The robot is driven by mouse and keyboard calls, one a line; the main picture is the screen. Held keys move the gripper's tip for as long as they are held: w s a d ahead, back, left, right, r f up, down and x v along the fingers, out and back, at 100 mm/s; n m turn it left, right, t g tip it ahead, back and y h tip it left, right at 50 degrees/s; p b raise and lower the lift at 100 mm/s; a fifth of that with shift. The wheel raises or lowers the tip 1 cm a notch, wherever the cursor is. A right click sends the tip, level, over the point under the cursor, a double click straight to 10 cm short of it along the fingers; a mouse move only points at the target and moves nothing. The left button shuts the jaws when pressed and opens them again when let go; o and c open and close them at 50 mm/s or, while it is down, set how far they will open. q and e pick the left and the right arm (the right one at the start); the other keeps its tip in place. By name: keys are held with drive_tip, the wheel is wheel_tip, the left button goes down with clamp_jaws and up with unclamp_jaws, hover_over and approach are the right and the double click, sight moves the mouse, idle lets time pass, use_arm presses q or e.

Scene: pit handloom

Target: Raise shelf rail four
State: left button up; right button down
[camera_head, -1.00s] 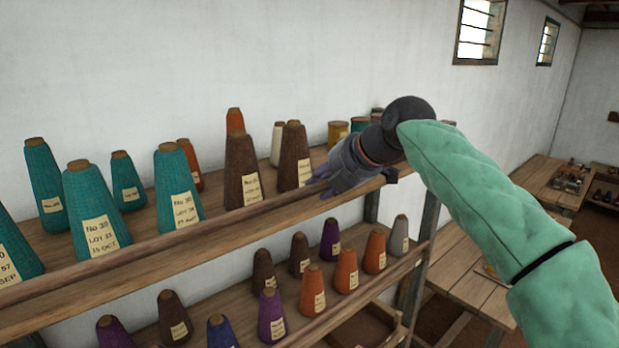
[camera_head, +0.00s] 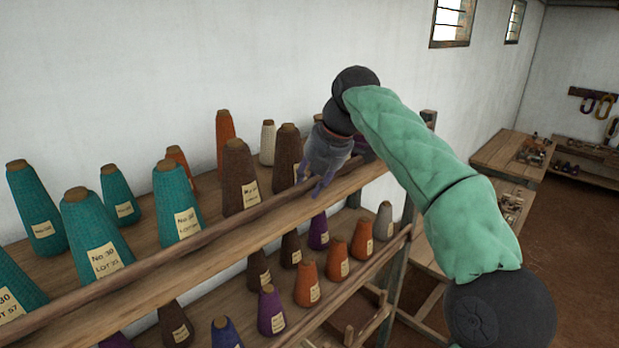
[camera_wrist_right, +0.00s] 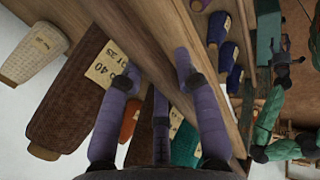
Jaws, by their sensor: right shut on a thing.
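The wooden rail (camera_head: 240,218) is a thin dark strip running along the front edge of the upper shelf, in front of the yarn cones. My right gripper (camera_head: 311,182) reaches down from above at the rail's far part, just in front of a brown cone (camera_head: 286,152). Its purple fingers are shut on the rail. In the right wrist view, the fingers (camera_wrist_right: 158,88) straddle the wood beside a brown cone labelled 40 (camera_wrist_right: 80,90).
Teal cones (camera_head: 92,235) and brown cones stand close behind the rail. A lower shelf holds orange, purple and brown cones (camera_head: 308,284). An upright post (camera_head: 405,215) stands at the right end. Benches (camera_head: 508,155) lie farther right, with open floor beyond.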

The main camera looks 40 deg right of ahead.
drive_tip(key=shift+w+a+f, duration=0.1)
drive_tip(key=shift+a+f, duration=0.05)
drive_tip(key=shift+f, duration=0.5)
drive_tip(key=c, duration=1.1)
unclamp_jaws()
drive_tip(key=shift+o, duration=1.2)
drive_tip(key=shift+w+r, duration=0.1)
drive_tip(key=shift+w, duration=0.05)
drive_tip(key=v, duration=1.2)
drive_tip(key=shift+w+r, duration=0.15)
